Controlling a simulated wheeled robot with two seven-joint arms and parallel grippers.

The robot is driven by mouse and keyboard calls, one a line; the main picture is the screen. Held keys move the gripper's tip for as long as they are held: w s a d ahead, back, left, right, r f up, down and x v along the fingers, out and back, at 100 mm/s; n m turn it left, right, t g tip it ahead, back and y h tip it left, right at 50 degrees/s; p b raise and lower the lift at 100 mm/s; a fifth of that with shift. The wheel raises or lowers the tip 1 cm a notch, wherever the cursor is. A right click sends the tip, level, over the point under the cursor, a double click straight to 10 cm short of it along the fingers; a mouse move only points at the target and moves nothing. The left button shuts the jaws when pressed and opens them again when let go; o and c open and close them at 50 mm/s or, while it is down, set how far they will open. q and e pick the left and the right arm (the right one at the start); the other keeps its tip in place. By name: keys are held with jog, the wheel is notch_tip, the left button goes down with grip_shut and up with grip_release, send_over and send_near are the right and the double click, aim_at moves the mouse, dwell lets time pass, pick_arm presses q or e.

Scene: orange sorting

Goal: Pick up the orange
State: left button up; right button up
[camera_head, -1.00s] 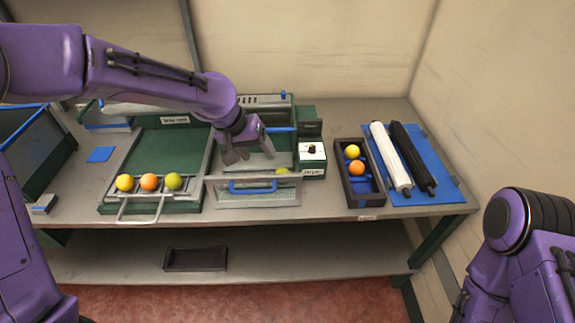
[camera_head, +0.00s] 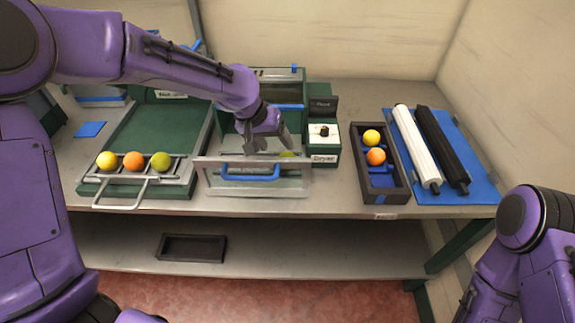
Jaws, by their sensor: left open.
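An orange fruit (camera_head: 133,160) sits on the metal rack at the left, between a yellow fruit (camera_head: 107,161) and a yellow-green one (camera_head: 160,161). Another orange fruit (camera_head: 376,157) lies in the dark tray (camera_head: 397,188) at the right, in front of a yellow fruit (camera_head: 371,137). A yellow-green fruit (camera_head: 288,154) is partly hidden in the dryer, behind its clear front panel (camera_head: 215,180). My left gripper (camera_head: 268,146) is open and points down over the dryer, just left of that fruit. My right arm shows at the lower right; its gripper is not visible.
The front panel has a blue handle (camera_head: 250,174). A dryer control box (camera_head: 323,135) stands to its right. A white roller (camera_head: 417,148) and a black roller (camera_head: 442,150) lie on a blue mat (camera_head: 480,190). An empty dark tray (camera_head: 192,248) sits on the lower shelf.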

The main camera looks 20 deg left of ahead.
aim_at(284, 156)
pick_arm(q)
jog(key=p+x, duration=0.1)
jog(key=x, duration=0.7)
jog(key=shift+w+f, duration=0.1)
jog(key=shift+f, duration=0.2)
jog(key=c, duration=0.7)
